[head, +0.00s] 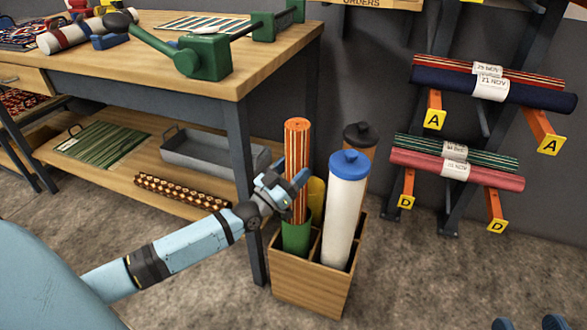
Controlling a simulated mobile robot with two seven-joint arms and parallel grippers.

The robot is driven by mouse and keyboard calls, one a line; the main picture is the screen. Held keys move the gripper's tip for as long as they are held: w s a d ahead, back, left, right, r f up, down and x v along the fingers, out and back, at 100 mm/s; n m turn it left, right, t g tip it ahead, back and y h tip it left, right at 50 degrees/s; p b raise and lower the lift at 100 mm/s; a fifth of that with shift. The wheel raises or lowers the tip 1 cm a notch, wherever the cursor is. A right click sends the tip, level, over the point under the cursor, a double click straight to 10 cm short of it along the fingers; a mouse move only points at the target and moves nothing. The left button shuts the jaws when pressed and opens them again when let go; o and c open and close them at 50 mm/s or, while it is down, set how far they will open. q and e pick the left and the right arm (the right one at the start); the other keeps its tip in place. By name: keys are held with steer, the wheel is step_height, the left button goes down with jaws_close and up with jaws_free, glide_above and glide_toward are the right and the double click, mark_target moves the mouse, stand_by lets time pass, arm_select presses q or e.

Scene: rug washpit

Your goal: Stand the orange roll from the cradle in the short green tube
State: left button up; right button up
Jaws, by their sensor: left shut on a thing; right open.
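The orange striped roll (297,150) stands upright at the wooden crate. My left gripper (296,189) is shut on it at about mid-length. The short green tube (296,237) stands in the crate's front left compartment. The roll's lower part meets the green tube's rim and appears to go inside it; how deep it sits is hidden by the tube wall. My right gripper (528,324) shows only as two blue fingertips, apart and empty, at the bottom right edge. I cannot make out the cradle.
The wooden crate (310,288) also holds a white tube with a blue cap (346,205), a yellow tube (317,190) and a brown tube with a black cap (359,140). A workbench (272,58) stands left, a roll rack (470,130) right. Floor right of the crate is clear.

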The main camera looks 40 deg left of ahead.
arm_select(q)
steer(key=shift+r, duration=0.1)
steer(key=o, duration=1.3)
steer(key=shift+s, duration=0.1)
arm_select(e)
steer(key=shift+r, duration=0.1)
arm_select(q)
steer(key=shift+s+a+f, duration=0.1)
steer(key=shift+s+f, duration=0.15)
steer(key=shift+s, duration=0.05)
steer(key=p+v, duration=0.4)
steer(key=v, duration=0.9)
steer(key=shift+r, duration=0.15)
arm_select(e)
steer(key=s+m, duration=0.1)
steer(key=s+a+f+m+g, duration=0.1)
steer(key=m, duration=0.1)
steer(key=shift+s+a+g+h, duration=0.1)
steer(key=shift+a+g+h, duration=0.1)
steer(key=shift+g+h, duration=0.15)
steer(key=shift+r, duration=0.3)
